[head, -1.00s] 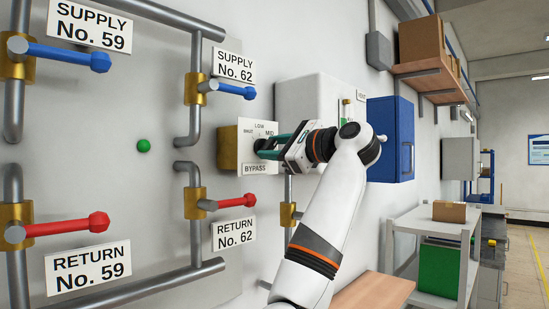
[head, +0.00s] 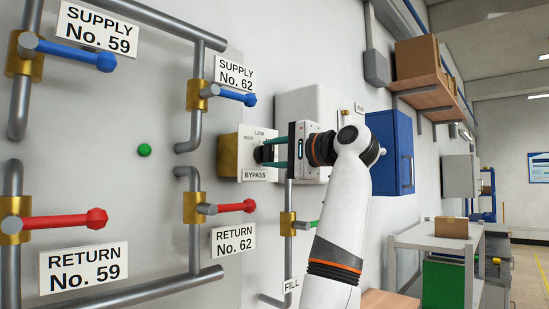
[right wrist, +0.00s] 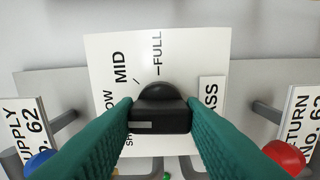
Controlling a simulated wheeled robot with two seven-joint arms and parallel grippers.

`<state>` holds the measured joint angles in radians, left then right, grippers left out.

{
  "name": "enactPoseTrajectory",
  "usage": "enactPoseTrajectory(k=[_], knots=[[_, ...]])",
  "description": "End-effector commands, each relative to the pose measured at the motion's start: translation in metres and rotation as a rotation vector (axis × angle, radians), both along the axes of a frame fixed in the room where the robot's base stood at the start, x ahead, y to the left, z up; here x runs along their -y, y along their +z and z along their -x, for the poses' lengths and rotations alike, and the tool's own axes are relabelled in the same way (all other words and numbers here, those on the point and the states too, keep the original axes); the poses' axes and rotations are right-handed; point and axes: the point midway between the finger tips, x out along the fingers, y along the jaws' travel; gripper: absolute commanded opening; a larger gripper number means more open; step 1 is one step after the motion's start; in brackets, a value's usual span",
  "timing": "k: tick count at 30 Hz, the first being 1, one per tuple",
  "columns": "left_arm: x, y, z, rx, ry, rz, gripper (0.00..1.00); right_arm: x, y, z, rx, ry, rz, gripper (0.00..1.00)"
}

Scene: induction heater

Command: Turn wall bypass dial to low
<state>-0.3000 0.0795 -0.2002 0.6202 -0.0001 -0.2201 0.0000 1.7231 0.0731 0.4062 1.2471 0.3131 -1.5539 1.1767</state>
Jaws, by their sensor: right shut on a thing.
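The bypass dial plate (head: 255,173) is a white panel on a brass-coloured box on the wall. LOW is readable at its top and BYPASS at its bottom. My right gripper (head: 268,153) reaches it from the right, its green fingers closed on the dial's black knob. In the right wrist view the black knob (right wrist: 160,108) sits between both fingertips (right wrist: 160,117). MID and FULL show on the plate (right wrist: 187,60); LOW and SHUT are partly hidden by a finger. I cannot tell which mark the knob points to. My left gripper is not in view.
Blue supply handles (head: 238,97) and red return handles (head: 237,207) stick out from wall pipes left of the dial. A blue cabinet (head: 389,152) hangs to the right.

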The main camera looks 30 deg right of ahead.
Motion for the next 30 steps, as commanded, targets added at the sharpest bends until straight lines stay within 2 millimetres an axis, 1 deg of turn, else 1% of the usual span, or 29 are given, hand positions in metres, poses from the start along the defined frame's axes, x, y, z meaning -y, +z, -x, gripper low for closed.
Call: enactPoseTrajectory(k=[7,19,20,21,23,30], knots=[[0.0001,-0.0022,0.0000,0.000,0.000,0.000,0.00,-0.0005,-0.0019,-0.0007,0.010,0.002,0.042,0.14],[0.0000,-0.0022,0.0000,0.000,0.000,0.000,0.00,-0.0007,-0.0023,-0.0009,0.009,0.002,0.046,0.14],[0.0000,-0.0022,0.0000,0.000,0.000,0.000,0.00,-0.0007,-0.0023,-0.0009,0.009,0.002,0.046,0.41],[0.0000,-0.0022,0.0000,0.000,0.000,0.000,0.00,-0.0007,-0.0023,-0.0009,0.010,0.002,0.045,0.48],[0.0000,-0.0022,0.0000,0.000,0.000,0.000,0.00,-0.0005,-0.0020,-0.0009,0.009,0.002,0.044,0.58],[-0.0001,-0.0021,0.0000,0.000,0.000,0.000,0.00,-0.0003,-0.0011,-0.0004,0.012,0.001,0.044,0.58]])
